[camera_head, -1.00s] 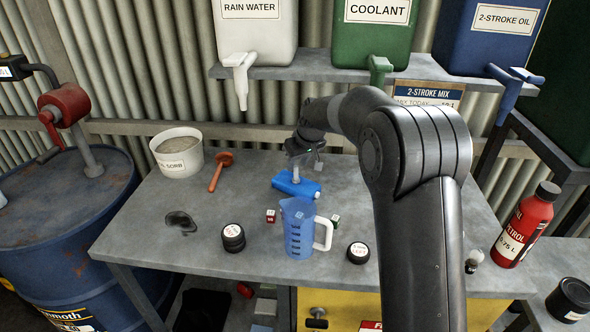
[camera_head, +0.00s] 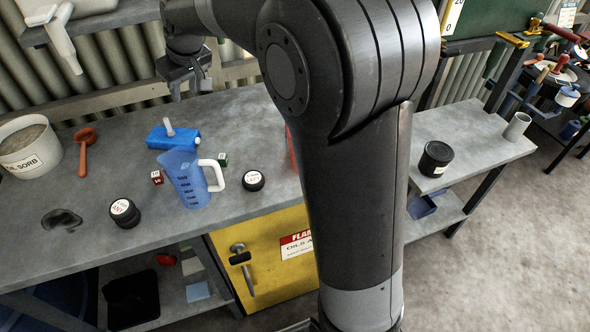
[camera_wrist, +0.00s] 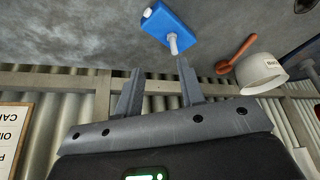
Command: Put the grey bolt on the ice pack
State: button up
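The ice pack (camera_head: 182,139) is a flat blue block lying on the grey workbench. It also shows at the top of the wrist view (camera_wrist: 172,25), with a white cap at one end. The grey bolt (camera_head: 169,127) stands about upright on the pack. In the wrist view the bolt (camera_wrist: 173,43) sticks up from the pack's top, clear of the fingers. My gripper (camera_head: 191,90) is above and behind the pack, apart from it. In the wrist view its two fingers (camera_wrist: 159,75) are spread with nothing between them.
A blue measuring jug (camera_head: 186,180) stands just in front of the pack. A dark stain lies at front left.

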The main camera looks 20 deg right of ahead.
jog(key=s+d+r+m+t+h, duration=0.1)
jog(key=s+d+r+m, duration=0.1)
jog(key=s+d, duration=0.5)
jog(key=s+d+r+m, duration=0.1)
jog(key=s+d+r, duration=0.15)
jog(key=s, duration=0.85)
jog(key=s+d+f+m, duration=0.1)
jog(key=s+d+f, duration=0.2)
jog(key=s, duration=0.4)
jog(key=s+d+f+m+h, duration=0.1)
jog(key=s+d+f+m, duration=0.1)
jog(key=s, duration=0.6)
jog(key=shift+d+f, duration=0.4)
jog(key=shift+f, duration=0.15)
jog(key=shift+o, duration=0.2)
